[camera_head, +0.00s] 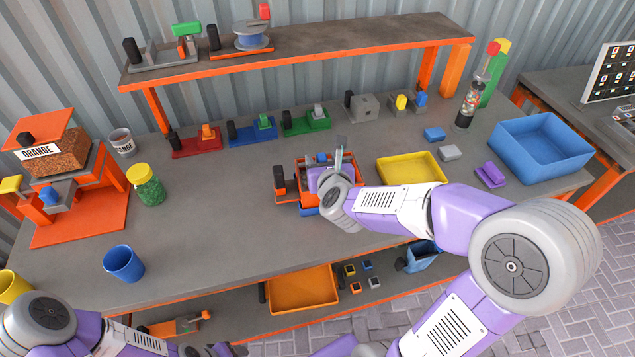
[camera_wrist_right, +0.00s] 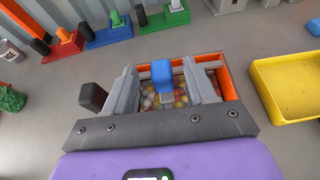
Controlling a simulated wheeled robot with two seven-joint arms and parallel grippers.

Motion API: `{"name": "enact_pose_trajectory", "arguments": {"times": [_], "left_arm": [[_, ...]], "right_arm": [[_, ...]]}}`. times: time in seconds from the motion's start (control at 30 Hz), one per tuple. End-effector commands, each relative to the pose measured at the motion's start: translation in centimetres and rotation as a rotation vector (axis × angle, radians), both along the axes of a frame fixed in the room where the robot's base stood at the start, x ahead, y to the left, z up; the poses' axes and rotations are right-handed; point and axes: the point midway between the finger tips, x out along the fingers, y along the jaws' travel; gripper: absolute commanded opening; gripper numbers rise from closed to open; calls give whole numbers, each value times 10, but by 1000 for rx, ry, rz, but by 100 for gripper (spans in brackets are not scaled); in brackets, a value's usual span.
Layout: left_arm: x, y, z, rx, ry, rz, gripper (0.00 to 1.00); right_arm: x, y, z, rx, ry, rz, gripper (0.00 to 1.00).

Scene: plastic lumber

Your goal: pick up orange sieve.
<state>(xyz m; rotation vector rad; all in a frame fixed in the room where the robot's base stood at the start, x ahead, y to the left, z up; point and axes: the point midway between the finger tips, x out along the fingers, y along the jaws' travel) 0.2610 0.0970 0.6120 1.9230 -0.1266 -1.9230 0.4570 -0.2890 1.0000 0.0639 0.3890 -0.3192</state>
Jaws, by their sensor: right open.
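The orange sieve (camera_head: 291,189) sits on the grey workbench, an orange-rimmed box with a black handle at its left. In the right wrist view the sieve (camera_wrist_right: 229,82) lies below my gripper, with several multicoloured pellets showing inside its rim and a blue knob (camera_wrist_right: 162,75) in the middle. My right gripper (camera_head: 327,172) is over the sieve. Its two grey fingers (camera_wrist_right: 160,82) are spread apart on either side of the blue knob. Whether the fingers touch the sieve is unclear. The palm hides the sieve's near side. Part of my left arm shows bottom left; its gripper is not visible.
A yellow tray (camera_head: 412,167) is right of the sieve, and a blue bin (camera_head: 540,147) is farther right. Small red, blue and green devices stand behind, under a raised shelf (camera_head: 300,48). A blue cup (camera_head: 124,263) and green jar (camera_head: 146,186) stand left; bench between is clear.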

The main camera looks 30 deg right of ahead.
Motion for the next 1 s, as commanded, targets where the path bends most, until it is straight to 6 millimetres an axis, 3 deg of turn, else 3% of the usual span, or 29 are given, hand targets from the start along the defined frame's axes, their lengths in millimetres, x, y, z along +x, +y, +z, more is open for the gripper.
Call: {"name": "enact_pose_trajectory", "arguments": {"times": [0.23, 0.57, 0.9, 1.0], "left_arm": [[0, 0, -5, 0, 0, 0, 62], [0, 0, -5, 0, 0, 0, 62], [0, 0, -5, 0, 0, 0, 62], [0, 0, -5, 0, 0, 0, 62]], "right_arm": [[29, -9, -14, 1, 2, 0, 55], [34, -11, -15, 0, 0, 0, 55], [34, -10, -15, -1, 0, 0, 3], [34, -10, -15, -1, 0, 0, 0]]}}
